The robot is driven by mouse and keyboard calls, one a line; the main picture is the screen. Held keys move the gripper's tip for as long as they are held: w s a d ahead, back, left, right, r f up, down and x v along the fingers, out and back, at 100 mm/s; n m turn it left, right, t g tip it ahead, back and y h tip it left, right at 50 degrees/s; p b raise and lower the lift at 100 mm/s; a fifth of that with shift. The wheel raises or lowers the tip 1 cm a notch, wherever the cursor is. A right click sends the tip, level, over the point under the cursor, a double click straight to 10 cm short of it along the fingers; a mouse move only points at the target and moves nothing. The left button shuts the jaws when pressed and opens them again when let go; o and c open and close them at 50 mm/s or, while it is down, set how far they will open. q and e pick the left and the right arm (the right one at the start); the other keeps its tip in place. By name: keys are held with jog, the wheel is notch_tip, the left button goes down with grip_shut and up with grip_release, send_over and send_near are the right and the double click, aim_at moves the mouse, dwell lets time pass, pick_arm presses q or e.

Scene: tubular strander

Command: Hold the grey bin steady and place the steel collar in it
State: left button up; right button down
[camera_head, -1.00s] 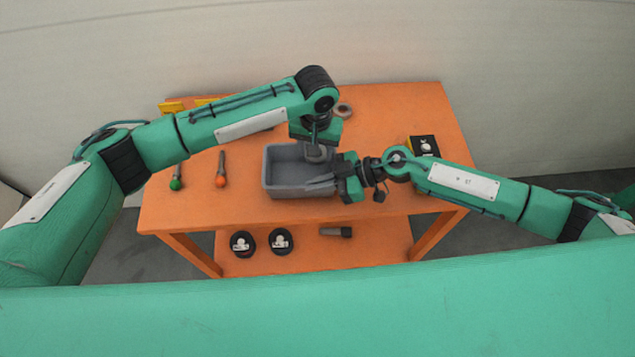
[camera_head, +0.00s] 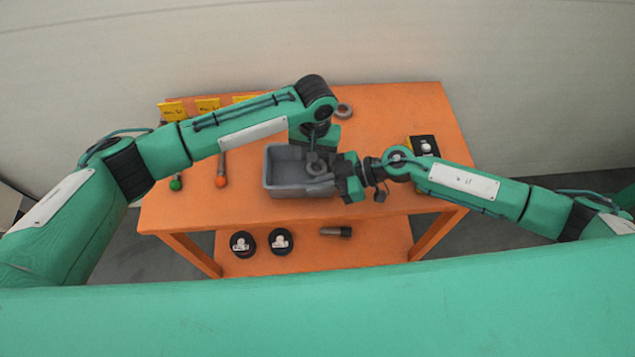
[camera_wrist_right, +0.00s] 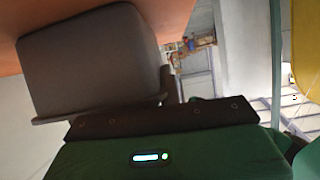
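The grey bin (camera_head: 284,189) stands on the orange table, its open top up. It also shows large in the right wrist view (camera_wrist_right: 95,60). My right gripper (camera_head: 337,187) is at the bin's right wall and appears closed on its rim; the fingertips are hard to make out. The steel collar (camera_head: 316,168), a grey ring, is over the right part of the bin's opening, directly below my left gripper (camera_head: 315,156). Whether the left fingers still grip the collar, and whether it touches the bin floor, I cannot tell.
Another grey ring (camera_head: 344,110) lies behind the bin. Green-tipped (camera_head: 175,184) and orange-tipped (camera_head: 221,181) tools lie left. Yellow bins (camera_head: 207,105) line the back edge. The lower shelf (camera_head: 300,258) holds two dark round items and a cylinder.

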pick_arm(q)
jog(key=shift+s+d+r, duration=0.1)
jog(key=shift+s+d, duration=0.1)
jog(key=shift+d, duration=0.1)
pick_arm(e)
jog(key=shift+s+a, duration=0.1)
jog(key=shift+a, duration=0.05)
pick_arm(q)
jog(key=shift+r, duration=0.2)
notch_tip(320, 180, up, 12)
jog(key=shift+w+a+f, duration=0.15)
jog(key=shift+a+f, duration=0.05)
jog(key=shift+f, duration=0.05)
pick_arm(e)
jog(key=c, duration=1.6)
grip_release()
jog(key=shift+o, duration=0.2)
jog(key=v, duration=1.2)
